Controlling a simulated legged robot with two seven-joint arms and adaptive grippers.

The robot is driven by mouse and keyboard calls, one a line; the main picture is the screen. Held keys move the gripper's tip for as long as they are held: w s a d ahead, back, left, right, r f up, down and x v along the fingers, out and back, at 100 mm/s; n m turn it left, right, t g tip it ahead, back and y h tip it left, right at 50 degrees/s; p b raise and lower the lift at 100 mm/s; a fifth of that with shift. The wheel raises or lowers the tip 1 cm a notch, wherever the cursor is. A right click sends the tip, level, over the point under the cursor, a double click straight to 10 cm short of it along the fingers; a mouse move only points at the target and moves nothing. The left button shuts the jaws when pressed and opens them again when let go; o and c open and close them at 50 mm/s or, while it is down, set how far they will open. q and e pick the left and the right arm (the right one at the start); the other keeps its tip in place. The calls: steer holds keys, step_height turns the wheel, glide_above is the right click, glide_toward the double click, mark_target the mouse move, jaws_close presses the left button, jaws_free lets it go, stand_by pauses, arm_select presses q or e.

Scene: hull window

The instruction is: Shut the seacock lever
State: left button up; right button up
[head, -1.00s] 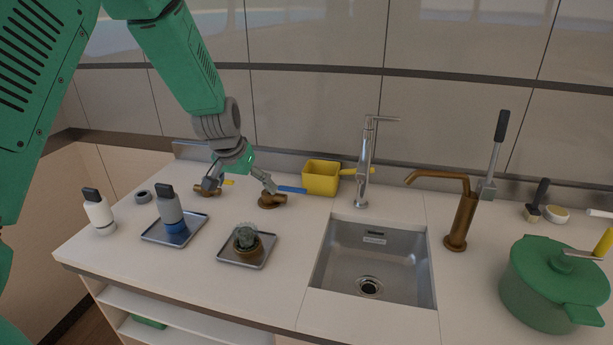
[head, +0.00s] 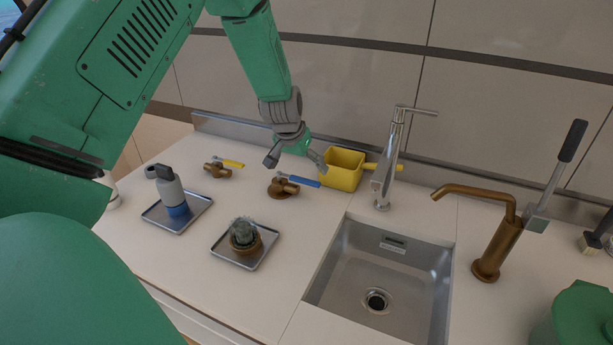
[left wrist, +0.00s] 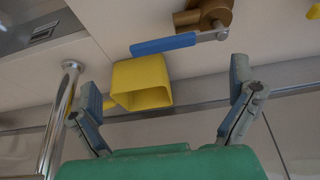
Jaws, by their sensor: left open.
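Two brass valves sit on the counter near the back wall. The left valve (head: 217,171) has a yellow lever (head: 232,163). The right valve (head: 281,188) has a blue lever (head: 304,181) that points right. The blue lever (left wrist: 163,44) and its brass body (left wrist: 206,14) also show in the left wrist view, beyond the fingertips. My left gripper (head: 297,164) is open and empty, above and behind the blue-levered valve, apart from it. Its two fingers (left wrist: 164,88) are spread wide in the left wrist view. My right gripper is not in view.
A yellow box (head: 341,171) with a handle stands just right of the blue lever. Farther right are a chrome faucet (head: 386,175), a sink (head: 350,262) and a brass spout (head: 492,247). Trays with a bottle (head: 171,190) and a potted plant (head: 243,235) lie in front of the valves.

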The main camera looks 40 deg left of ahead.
mark_target(303, 180)
arm_select(q)
steer(key=x, duration=0.3)
steer(key=a+x, duration=0.1)
steer(key=x, duration=0.2)
steer(key=shift+a+r, duration=0.1)
steer(key=shift+r, duration=0.05)
steer(key=shift+w+f, duration=0.1)
steer(key=shift+f, duration=0.45)
steer(key=shift+w+d+f, duration=0.1)
steer(key=shift+w+d, duration=0.15)
steer(key=shift+d, duration=0.4)
steer(key=shift+s+a, duration=0.1)
steer(key=shift+a, duration=0.05)
steer(key=c, duration=1.1)
steer(key=shift+s+a, duration=0.1)
steer(key=shift+a, duration=0.05)
steer(key=c, duration=0.6)
